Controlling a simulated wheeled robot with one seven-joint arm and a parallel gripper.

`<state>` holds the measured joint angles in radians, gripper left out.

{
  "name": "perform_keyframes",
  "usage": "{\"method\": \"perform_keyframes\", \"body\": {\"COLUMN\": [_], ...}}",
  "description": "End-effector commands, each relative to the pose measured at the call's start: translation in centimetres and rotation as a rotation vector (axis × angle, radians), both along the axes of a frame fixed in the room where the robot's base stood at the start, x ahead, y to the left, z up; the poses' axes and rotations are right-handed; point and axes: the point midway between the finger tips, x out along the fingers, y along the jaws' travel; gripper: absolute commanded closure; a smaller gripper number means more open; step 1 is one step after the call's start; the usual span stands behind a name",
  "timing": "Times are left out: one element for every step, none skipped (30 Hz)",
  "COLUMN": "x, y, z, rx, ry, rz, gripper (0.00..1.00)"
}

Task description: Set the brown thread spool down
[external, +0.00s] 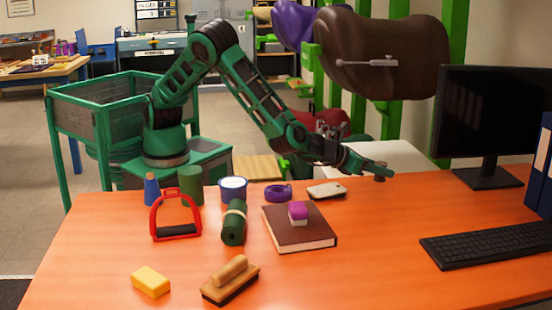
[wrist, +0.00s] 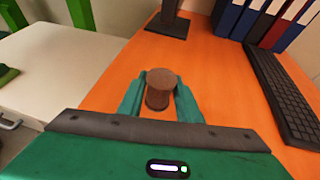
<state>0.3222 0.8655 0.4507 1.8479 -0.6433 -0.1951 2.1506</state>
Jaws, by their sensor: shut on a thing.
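The brown thread spool (wrist: 158,90) is upright between the two green fingers of my gripper (wrist: 160,105) in the wrist view. My gripper is shut on it. In the external view the spool (external: 380,173) shows small at the tip of my gripper (external: 376,170), over the back part of the orange table (external: 400,215). I cannot tell whether the spool's underside touches the table.
A monitor (external: 495,120) and a keyboard (external: 480,240) stand to the right. The table between book and keyboard is clear.

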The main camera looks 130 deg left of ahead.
Motion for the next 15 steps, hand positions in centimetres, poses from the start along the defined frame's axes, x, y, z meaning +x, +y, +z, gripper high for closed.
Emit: {"method": "perform_keyframes", "body": {"x": [0.5,0.7,1.0,1.1,1.2,1.3,1.4,1.4,1.4,1.4,1.4,1.4,1.4,1.3,1.4], "y": [-0.6,-0.8,-1.1,-1.2,-1.4,-1.5,-1.6,-1.6,-1.6,-1.6,-1.6,-1.6,-1.6,-1.6,-1.6], "z": [-0.5,-0.7,-0.9,-1.0,-1.1,-1.2,-1.3,-1.4,-1.7,-1.9,-2.2,-2.7,-3.1,-3.5,-4.1], "rx": [0.001,0.002,0.002,0.002,0.002,0.001,0.001,0.000,0.001,0.001,0.000,0.000,0.000,0.002,0.002], "ry": [0.001,0.001,0.000,0.000,0.000,0.000,0.000,0.000,0.001,0.001,0.002,0.002,0.002,0.002,0.003], "rz": [-0.002,-0.001,0.001,0.001,0.001,0.001,0.001,0.001,0.001,0.001,0.001,0.001,0.002,0.002,0.002], "gripper": [0.91,0.91,0.91,0.91,0.91,0.91,0.91,0.91,0.91,0.91,0.91,0.91,0.91,0.91,0.91]}}
